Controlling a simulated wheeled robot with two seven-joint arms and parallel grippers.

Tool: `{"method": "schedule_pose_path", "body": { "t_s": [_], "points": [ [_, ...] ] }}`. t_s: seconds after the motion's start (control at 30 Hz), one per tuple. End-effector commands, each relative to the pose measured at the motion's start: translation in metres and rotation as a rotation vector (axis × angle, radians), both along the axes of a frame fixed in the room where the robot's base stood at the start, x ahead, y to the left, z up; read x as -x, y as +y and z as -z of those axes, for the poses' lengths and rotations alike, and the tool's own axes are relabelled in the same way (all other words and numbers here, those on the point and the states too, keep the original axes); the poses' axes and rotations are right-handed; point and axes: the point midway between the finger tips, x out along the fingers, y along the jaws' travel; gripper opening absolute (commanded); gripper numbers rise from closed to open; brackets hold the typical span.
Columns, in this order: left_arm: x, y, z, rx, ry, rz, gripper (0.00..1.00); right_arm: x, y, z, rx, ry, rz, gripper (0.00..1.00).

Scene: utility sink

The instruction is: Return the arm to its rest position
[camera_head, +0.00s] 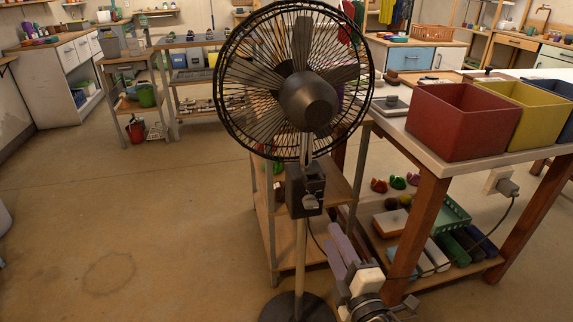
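My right gripper (338,248) is low in the head view, just right of the fan's pole. Two pale, long finger-like pieces show in front of its white and black wrist. The gap between them is too unclear to judge the opening, and I see nothing held. A black pedestal fan (308,100) stands upright in front of me. Its control box (305,190) with a knob is on the pole, above and left of the gripper. I cannot tell whether the gripper touches the fan. My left gripper is not in view.
A white-topped wooden table (420,150) on the right carries a red bin (462,122) and a yellow bin (538,112). Its lower shelf holds several small items and a green basket (453,216). A cord runs to a plug (508,187). Open floor (150,220) lies left.

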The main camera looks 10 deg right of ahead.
Motion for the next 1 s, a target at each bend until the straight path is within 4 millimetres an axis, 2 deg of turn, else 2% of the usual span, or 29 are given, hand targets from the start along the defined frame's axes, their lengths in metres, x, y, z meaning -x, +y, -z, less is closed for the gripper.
{"method": "schedule_pose_path", "body": {
  "t_s": [0.07, 0.17, 0.27, 0.3, 0.4, 0.5, 0.6, 0.7, 1.0],
  "points": [
    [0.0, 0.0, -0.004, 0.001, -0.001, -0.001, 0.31, 0.008, 0.0, 0.008, -0.052, 0.035, 0.003, 0.31],
    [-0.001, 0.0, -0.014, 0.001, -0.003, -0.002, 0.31, 0.034, 0.0, 0.035, -0.244, 0.151, 0.022, 0.31],
    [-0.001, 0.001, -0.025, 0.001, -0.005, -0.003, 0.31, 0.08, 0.005, 0.076, -0.537, 0.333, 0.074, 0.31],
    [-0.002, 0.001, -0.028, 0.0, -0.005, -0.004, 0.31, 0.101, 0.009, 0.092, -0.655, 0.409, 0.106, 0.31],
    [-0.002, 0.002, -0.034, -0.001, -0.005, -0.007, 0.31, 0.152, 0.021, 0.125, -0.915, 0.585, 0.193, 0.31],
    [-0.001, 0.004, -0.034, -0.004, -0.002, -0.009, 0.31, 0.196, 0.034, 0.145, -1.105, 0.72, 0.28, 0.31],
    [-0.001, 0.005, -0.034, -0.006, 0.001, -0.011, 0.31, 0.223, 0.043, 0.156, -1.221, 0.803, 0.341, 0.31],
    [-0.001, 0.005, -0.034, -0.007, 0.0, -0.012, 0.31, 0.235, 0.048, 0.16, -1.27, 0.838, 0.37, 0.31],
    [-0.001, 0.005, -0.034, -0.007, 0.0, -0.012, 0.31, 0.235, 0.048, 0.16, -1.27, 0.838, 0.37, 0.31]
  ]
}}
